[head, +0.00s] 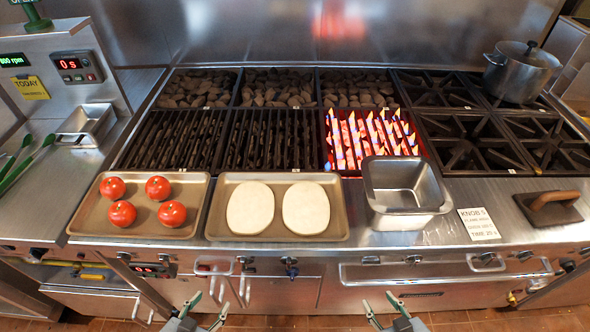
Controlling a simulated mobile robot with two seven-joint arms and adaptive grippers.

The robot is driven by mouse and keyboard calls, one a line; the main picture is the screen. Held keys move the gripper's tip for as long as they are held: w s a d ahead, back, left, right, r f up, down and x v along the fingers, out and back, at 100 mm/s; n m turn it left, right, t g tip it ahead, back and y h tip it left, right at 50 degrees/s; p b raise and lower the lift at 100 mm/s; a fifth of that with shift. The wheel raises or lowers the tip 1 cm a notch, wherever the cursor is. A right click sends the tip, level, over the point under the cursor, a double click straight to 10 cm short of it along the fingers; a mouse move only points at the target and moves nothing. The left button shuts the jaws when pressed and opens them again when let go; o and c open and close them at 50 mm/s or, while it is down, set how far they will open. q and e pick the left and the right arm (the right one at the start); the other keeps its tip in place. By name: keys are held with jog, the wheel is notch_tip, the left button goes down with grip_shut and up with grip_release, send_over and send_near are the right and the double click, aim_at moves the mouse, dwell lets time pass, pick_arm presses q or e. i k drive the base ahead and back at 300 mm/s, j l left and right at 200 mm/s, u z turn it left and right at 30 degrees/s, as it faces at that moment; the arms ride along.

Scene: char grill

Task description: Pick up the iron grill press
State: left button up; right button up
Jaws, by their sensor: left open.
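The iron grill press (549,211) lies on the steel front ledge at the far right, a dark flat plate with a brown handle on top. My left gripper (212,302) is at the bottom edge, left of the middle, open and empty, in front of the counter and far from the press. My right gripper (378,299) is at the bottom edge, right of the middle, with its fingers apart and nothing between them. It is closer to the press but still well to its left. Nothing hides the press.
A grill section burns with flames (371,138). A steel pan (404,182), a note card (478,224), a tray of tomatoes (92,212) and a tray (222,210) with two pale patties line the ledge. A pot (518,76) stands on the back right burner.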

aim_at(546, 208)
jog(key=k+l+u, duration=0.1)
jog(key=l, duration=0.3)
jog(key=k+l, duration=0.1)
jog(key=l, duration=0.35)
jog(key=k+l+u, duration=0.15)
jog(key=l, duration=0.25)
jog(key=k+l+u, duration=0.1)
jog(key=l, duration=0.3)
jog(key=k+l, duration=0.15)
jog(key=l, duration=0.25)
jog(key=k+l+u, duration=0.15)
jog(key=l, duration=0.25)
jog(key=z, duration=1.8)
